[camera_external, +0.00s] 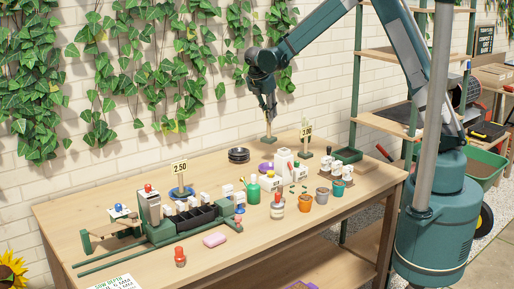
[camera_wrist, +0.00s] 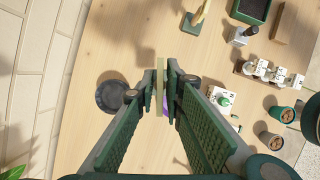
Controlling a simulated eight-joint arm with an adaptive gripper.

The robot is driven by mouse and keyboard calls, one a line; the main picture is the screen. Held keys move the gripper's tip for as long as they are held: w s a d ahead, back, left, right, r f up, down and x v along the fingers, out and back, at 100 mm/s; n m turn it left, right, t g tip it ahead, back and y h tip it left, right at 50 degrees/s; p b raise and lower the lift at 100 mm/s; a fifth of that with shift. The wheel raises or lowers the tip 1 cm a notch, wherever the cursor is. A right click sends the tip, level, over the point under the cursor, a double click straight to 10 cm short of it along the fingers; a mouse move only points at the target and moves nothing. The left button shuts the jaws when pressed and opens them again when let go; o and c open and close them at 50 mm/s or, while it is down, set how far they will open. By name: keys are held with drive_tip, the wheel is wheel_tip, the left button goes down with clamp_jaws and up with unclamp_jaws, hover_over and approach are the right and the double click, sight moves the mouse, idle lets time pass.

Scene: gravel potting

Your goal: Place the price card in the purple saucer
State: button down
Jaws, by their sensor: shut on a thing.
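My gripper (camera_external: 268,108) is shut on a price card (camera_external: 269,126), a pale stand with a greenish base hanging below the fingers. In the wrist view the card (camera_wrist: 160,88) shows edge-on as a thin beige strip between the fingertips (camera_wrist: 162,74); its face is not readable. In the external view its base appears above the table's back part, apart from the purple saucer (camera_external: 266,168). The saucer is on the table, partly hidden behind white containers. In the wrist view only a sliver of the purple saucer (camera_wrist: 167,105) shows beside the card, mostly hidden by my fingers.
Stacked black saucers (camera_external: 238,155) stand left of the purple one. A 2.00 card (camera_external: 306,132) stands to the right; a 2.50 card (camera_external: 180,167) stands in a blue saucer (camera_external: 181,192).

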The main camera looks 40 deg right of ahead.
drive_tip(key=s+a+n, duration=0.1)
drive_tip(key=s+a, duration=0.3)
drive_tip(key=s, duration=0.2)
drive_tip(key=shift+s+a+r+t, duration=0.25)
drive_tip(key=shift+t, duration=0.05)
drive_tip(key=shift+f, duration=0.15)
approach(271, 142)
drive_tip(key=shift+s+d+f, duration=0.2)
drive_tip(key=shift+s+f, duration=0.15)
drive_tip(key=shift+f, duration=0.35)
drive_tip(key=shift+s+d+f, duration=0.2)
drive_tip(key=shift+s+f, duration=0.2)
drive_tip(key=shift+f, duration=0.25)
drive_tip(key=shift+f, duration=2.35)
drive_tip(key=c, duration=2.4)
unclamp_jaws()
